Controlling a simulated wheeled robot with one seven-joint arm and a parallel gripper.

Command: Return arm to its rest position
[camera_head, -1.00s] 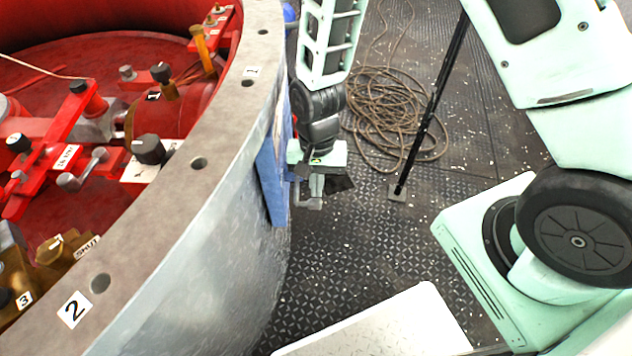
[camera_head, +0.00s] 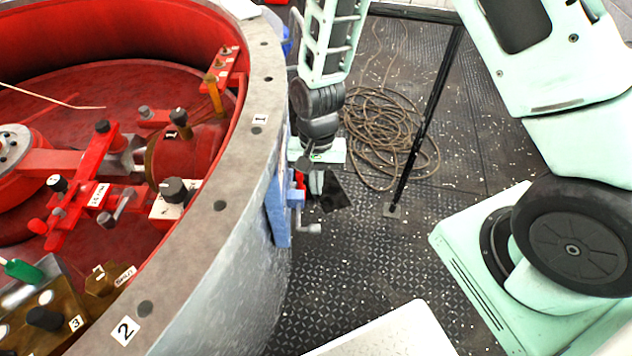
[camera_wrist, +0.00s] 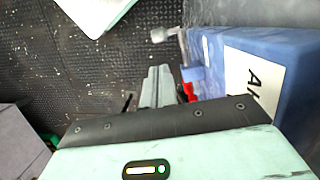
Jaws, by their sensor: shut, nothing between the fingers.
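My gripper (camera_head: 317,186) points down beside the outer wall of the large grey round housing, just right of the blue box (camera_head: 279,208) fixed to that wall. In the wrist view the gripper's grey fingers (camera_wrist: 157,84) are together with nothing between them. The blue box (camera_wrist: 262,62) is close on their right there, with a white label partly in view. A small red part (camera_wrist: 189,91) shows between fingers and box. I cannot tell whether the gripper touches the box. My arm comes down from the top of the head view.
The housing's grey rim (camera_head: 220,206) bounds my left side; red machinery with knobs and levers lies inside. A grey crank handle (camera_head: 308,229) sticks out from the blue box. A coiled rope (camera_head: 385,135) and a thin black post (camera_head: 428,120) stand beyond on the deck.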

